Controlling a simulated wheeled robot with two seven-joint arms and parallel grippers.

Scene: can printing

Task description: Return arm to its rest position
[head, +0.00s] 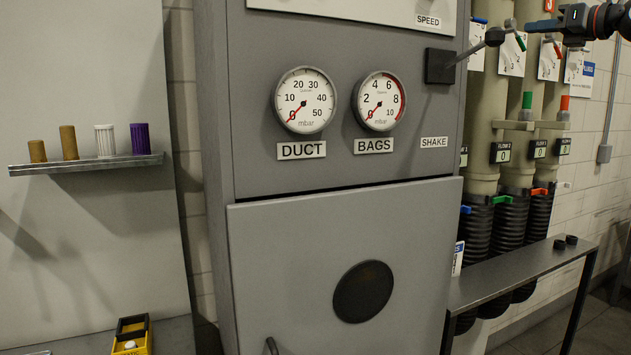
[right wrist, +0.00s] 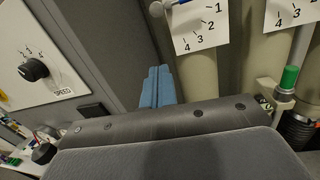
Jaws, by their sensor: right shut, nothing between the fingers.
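My right gripper (head: 534,26) comes in from the top right corner of the head view. It is beside the round knob of the shake lever (head: 494,37), with a small gap that is hard to judge. In the right wrist view its blue fingers (right wrist: 157,87) are together, with nothing seen between them. My left arm and gripper are not in the head view.
The grey cabinet has DUCT (head: 305,99) and BAGS (head: 380,101) gauges. Pipes with black hoses (head: 508,235) stand right, behind a narrow metal ledge (head: 520,272). A shelf (head: 88,164) at left holds several cylinders. A yellow box (head: 132,338) sits below.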

